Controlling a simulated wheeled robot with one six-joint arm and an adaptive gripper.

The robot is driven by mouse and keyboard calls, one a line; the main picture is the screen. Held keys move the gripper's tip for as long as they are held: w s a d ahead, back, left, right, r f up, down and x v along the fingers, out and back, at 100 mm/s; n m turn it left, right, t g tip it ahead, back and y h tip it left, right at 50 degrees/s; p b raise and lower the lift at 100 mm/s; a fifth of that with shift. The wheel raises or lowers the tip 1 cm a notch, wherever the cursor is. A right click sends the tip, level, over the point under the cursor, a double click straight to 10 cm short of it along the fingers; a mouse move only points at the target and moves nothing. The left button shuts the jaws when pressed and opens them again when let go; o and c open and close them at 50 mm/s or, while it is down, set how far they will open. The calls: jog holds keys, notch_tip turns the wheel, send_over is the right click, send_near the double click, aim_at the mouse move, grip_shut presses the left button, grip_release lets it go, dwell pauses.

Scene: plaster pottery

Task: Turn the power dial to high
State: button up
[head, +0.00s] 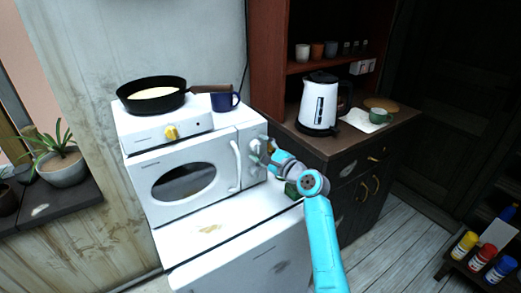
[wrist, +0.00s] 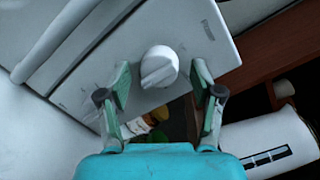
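A white round dial (wrist: 158,66) with a raised grip bar sits on the right front panel of the white microwave (head: 140,172). In the wrist view the microwave's panel (wrist: 115,40) is seen close and tilted. My gripper (wrist: 162,75) is open, with one green-grey finger on each side of the dial and a visible gap to both. Whether the fingertips reach past the dial's face is hard to tell. In the head view my gripper (head: 265,152) is at the panel's right side and largely covers the dial.
The microwave's door handle (head: 235,165) is left of my gripper. A white kettle (head: 319,103) stands on the dark cabinet (head: 345,155) to the right.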

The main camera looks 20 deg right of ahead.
jog(key=shift+s, duration=0.15)
jog(key=v, duration=1.1)
jog(key=shift+s+d, duration=0.2)
jog(key=shift+s, duration=0.15)
jog(key=s+a+f+n+h, duration=0.2)
jog(key=s+f+h, duration=0.2)
jog(key=s+f, duration=1)
jog(key=s+a+f+n+g+h, duration=0.1)
jog(key=s+f+n+h, duration=0.25)
jog(key=s+f, duration=0.75)
jog(key=s+r+n, duration=0.3)
jog(key=s+n, duration=0.1)
jog(key=s, duration=0.6)
jog(key=s+a+r+n, duration=0.1)
jog(key=s+r+n, duration=0.2)
jog(key=s, duration=0.7)
jog(key=s+a+r+n, duration=0.1)
jog(key=s+r+n, duration=0.3)
jog(key=s+n, duration=0.3)
jog(key=s, duration=0.4)
jog(key=shift+a+g, duration=0.2)
jog(key=shift+g, duration=0.1)
